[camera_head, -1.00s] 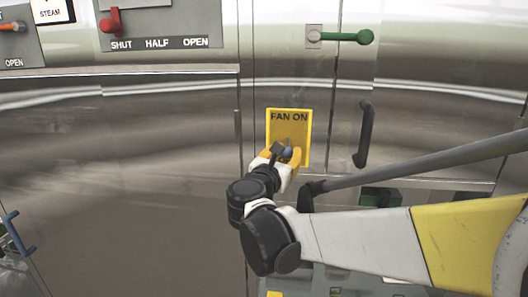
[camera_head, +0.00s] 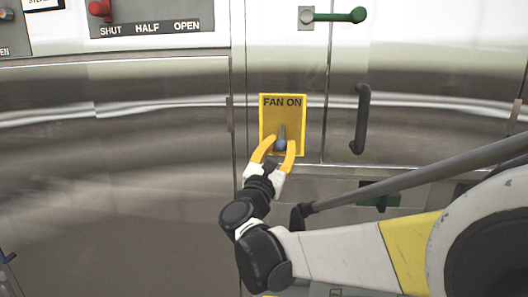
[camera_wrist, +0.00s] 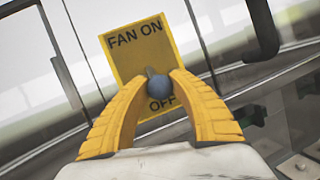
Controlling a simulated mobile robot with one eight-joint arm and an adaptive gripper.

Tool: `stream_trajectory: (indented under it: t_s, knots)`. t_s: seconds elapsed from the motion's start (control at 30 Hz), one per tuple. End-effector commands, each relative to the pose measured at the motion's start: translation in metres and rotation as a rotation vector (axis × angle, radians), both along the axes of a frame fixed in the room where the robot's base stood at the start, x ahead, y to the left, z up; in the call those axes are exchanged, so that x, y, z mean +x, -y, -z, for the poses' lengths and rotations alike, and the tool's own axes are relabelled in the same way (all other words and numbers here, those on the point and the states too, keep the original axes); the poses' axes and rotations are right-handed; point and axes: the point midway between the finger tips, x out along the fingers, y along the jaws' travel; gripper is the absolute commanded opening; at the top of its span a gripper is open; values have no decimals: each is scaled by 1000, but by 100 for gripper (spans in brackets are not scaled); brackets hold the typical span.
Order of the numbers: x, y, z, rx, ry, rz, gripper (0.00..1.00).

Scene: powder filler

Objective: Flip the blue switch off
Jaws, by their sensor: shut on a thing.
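The blue switch (camera_head: 281,144) is a ball-ended lever on a yellow plate (camera_head: 269,124) marked FAN ON. It also shows in the wrist view (camera_wrist: 158,91), where its ball sits just above the word OFF and a short grey stem shows above the ball. My gripper (camera_head: 276,142) reaches up from below the plate. Its two yellow fingers are shut on the blue switch, one fingertip on each side of the ball. In the wrist view the fingertips (camera_wrist: 160,80) arch inward around the ball. The switch's base on the plate is partly hidden.
A black vertical handle (camera_head: 362,118) stands right of the plate, and a green lever (camera_head: 335,16) is above it. A red lever (camera_head: 99,9) sits on the SHUT HALF OPEN panel at upper left. Bare metal wall lies left.

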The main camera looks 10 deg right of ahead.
Motion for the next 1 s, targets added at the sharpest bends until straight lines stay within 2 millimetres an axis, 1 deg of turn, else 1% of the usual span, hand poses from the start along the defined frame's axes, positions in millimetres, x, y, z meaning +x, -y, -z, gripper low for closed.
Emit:
stream_trajectory:
  t_s: [0.2,0.23,0.3,0.57,0.67,0.77,1.0]
  knots:
    - [-1,0,0,2,-1,0,0]
    - [-1,0,0,2,-1,0,33]
    - [-1,0,0,2,-1,0,51]
    - [-1,0,0,1,-2,1,51]
    - [-4,-2,1,2,-2,-1,51]
    - [-13,-9,6,3,-2,-2,51]
    - [-55,-37,23,2,-2,-4,51]
